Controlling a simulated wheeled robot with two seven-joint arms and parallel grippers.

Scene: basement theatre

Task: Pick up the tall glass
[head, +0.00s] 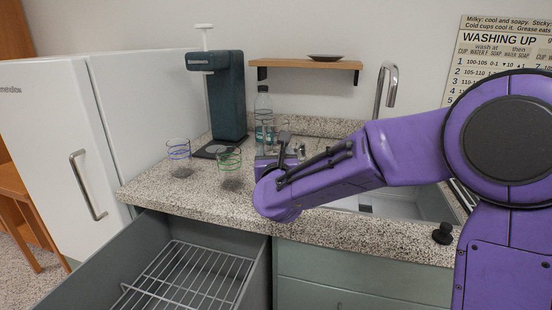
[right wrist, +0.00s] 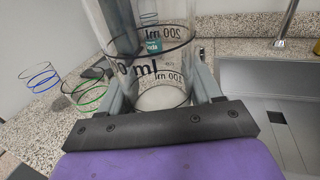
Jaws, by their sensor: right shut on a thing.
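The tall glass (right wrist: 158,72) is clear, with black rings and 100 and 200 ml marks. It stands between the two fingers of my right gripper (right wrist: 162,88), which is shut on it. In the head view my right gripper (head: 277,150) is over the counter, left of the sink, and the purple arm partly hides it. The glass is hard to make out there, in front of the bottle. I cannot tell whether its base touches the counter. My left gripper is not in view.
A blue-ringed glass (head: 179,158) and a green-ringed glass (head: 229,167) stand left on the speckled counter (head: 190,195). Behind are a dark dispenser (head: 229,95) and a clear bottle (head: 263,103). A drawer with a wire rack (head: 190,280) is open below. A faucet (head: 388,85) rises behind the sink.

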